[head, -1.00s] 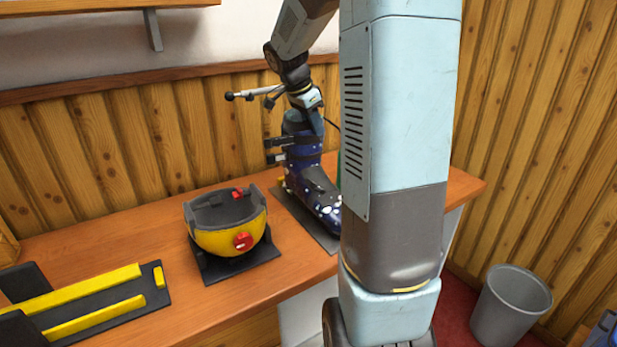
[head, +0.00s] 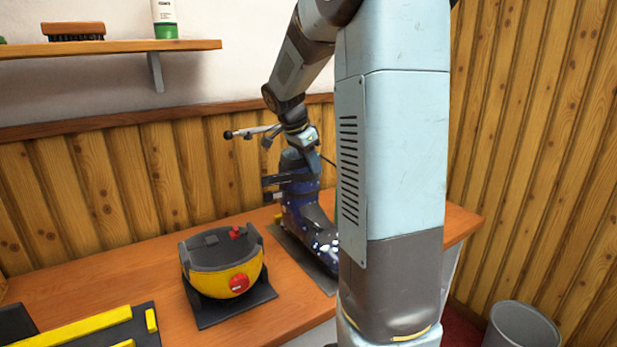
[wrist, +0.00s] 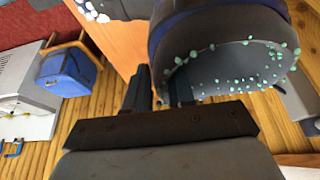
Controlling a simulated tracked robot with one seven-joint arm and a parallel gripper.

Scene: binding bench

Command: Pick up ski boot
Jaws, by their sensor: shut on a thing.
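The ski boot (head: 300,205), dark blue with white speckles and dark buckles, stands upright on a dark mat (head: 292,245) on the bench. Its toe points to the lower right, partly hidden behind my arm. I cannot tell whether its sole touches the mat. My gripper (head: 305,165) is at the top of the boot cuff, shut on it. In the wrist view my gripper (wrist: 162,85) has its fingers at the cuff edge, and the boot (wrist: 225,65) shows its dark cuff with pale green dots.
A yellow and grey device with a red knob (head: 240,283) stands left of the boot. A black and yellow fixture (head: 85,330) lies front left. A shelf (head: 110,47) holds a brush (head: 73,31) and a bottle (head: 165,20). A grey bin (head: 520,325) stands right.

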